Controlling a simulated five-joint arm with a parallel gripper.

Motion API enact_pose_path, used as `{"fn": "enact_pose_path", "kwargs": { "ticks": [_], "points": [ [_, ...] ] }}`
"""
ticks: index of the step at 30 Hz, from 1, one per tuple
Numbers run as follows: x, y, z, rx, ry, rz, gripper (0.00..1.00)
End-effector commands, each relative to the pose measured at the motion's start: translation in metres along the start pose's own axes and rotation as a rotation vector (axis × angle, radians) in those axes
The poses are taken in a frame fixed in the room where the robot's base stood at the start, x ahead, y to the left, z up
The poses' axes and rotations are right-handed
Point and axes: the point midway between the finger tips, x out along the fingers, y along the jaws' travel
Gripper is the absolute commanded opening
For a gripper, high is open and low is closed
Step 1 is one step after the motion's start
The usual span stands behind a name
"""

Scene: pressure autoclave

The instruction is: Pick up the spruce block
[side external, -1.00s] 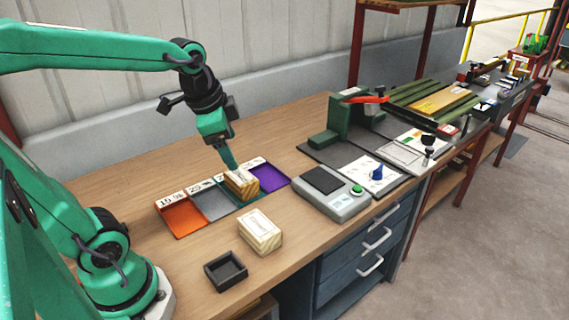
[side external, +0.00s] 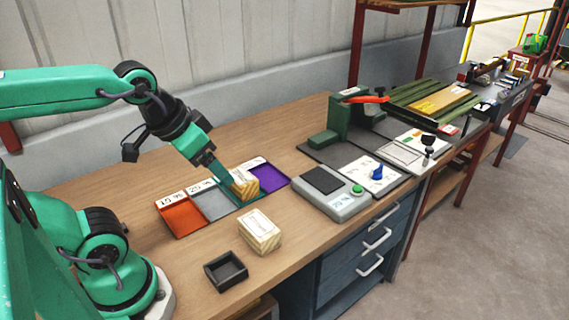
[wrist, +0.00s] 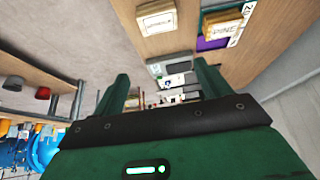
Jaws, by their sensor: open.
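A pale wooden block with a label (side external: 260,231) lies on the bare bench in front of the coloured trays. It also shows at the top of the wrist view (wrist: 157,18), where its label is too small to read surely; it is likely the spruce block. A second wooden block (side external: 246,184) sits in the green tray; its label reads PINE in the wrist view (wrist: 222,26). My gripper (side external: 224,177) is slanted, its fingers close beside the left of the pine block; contact cannot be told. In the wrist view its two fingers (wrist: 162,75) stand apart with nothing between them.
Orange (side external: 182,217), grey (side external: 211,203) and purple (side external: 268,178) trays flank the green one. A small black open box (side external: 226,271) stands near the front edge. A scale (side external: 332,195) and a green press (side external: 345,120) stand to the right. Bench behind the trays is clear.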

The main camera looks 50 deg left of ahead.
Motion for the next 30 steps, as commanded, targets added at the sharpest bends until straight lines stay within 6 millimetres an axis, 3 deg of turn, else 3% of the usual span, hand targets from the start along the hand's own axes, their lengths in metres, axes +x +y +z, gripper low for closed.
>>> {"fn": "enact_pose_path", "kwargs": {
  "ticks": [22,30],
  "points": [
    [0.001,0.000,-0.001,0.007,-0.002,0.000,0.80],
    [0.014,0.000,-0.006,0.138,-0.048,0.003,0.80]
  ]
}}
